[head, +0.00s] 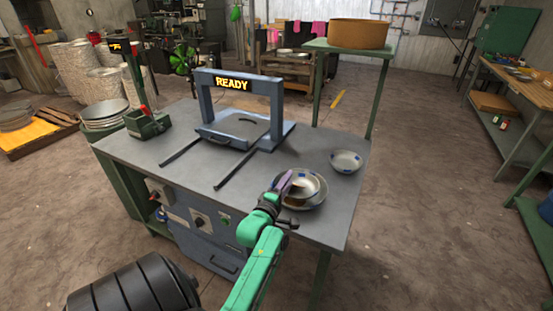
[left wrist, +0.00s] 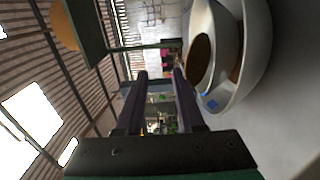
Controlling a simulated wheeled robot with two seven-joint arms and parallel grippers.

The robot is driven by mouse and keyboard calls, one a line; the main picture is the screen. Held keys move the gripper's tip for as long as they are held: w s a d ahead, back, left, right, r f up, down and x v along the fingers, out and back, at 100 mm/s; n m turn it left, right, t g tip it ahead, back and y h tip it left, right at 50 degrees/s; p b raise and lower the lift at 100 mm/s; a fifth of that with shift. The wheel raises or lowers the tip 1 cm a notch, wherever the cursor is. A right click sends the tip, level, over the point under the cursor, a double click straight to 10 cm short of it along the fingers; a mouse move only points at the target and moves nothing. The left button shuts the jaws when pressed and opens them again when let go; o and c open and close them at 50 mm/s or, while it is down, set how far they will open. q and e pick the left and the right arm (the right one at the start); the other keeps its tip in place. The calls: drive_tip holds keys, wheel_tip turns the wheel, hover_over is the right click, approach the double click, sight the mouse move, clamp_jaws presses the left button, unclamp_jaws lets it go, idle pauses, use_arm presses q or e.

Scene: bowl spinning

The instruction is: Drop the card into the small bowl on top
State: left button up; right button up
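A small white bowl with blue marks (head: 304,183) sits on top of a wider bowl or dish (head: 318,202) near the table's right front edge. My left gripper (head: 284,182) is at the left rim of the small bowl, its purple fingers pointing up and away. In the left wrist view the two fingers (left wrist: 160,75) stand apart with only background between them. The small bowl (left wrist: 223,50) is just right of the fingers there, with a brown area inside. I cannot make out a card in either view. My right gripper is not in view.
Another blue-marked bowl (head: 346,161) stands apart behind the stack. A blue-grey machine frame reading READY (head: 233,84) is at the table's back, with two dark rails in front. A green bin (head: 148,124) and stacked plates (head: 104,112) are at left. The table middle is mostly clear.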

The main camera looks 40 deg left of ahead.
use_arm(q)
drive_tip(key=p+v, duration=0.4)
drive_tip(key=v, duration=0.8)
drive_tip(key=shift+s+d, duration=0.1)
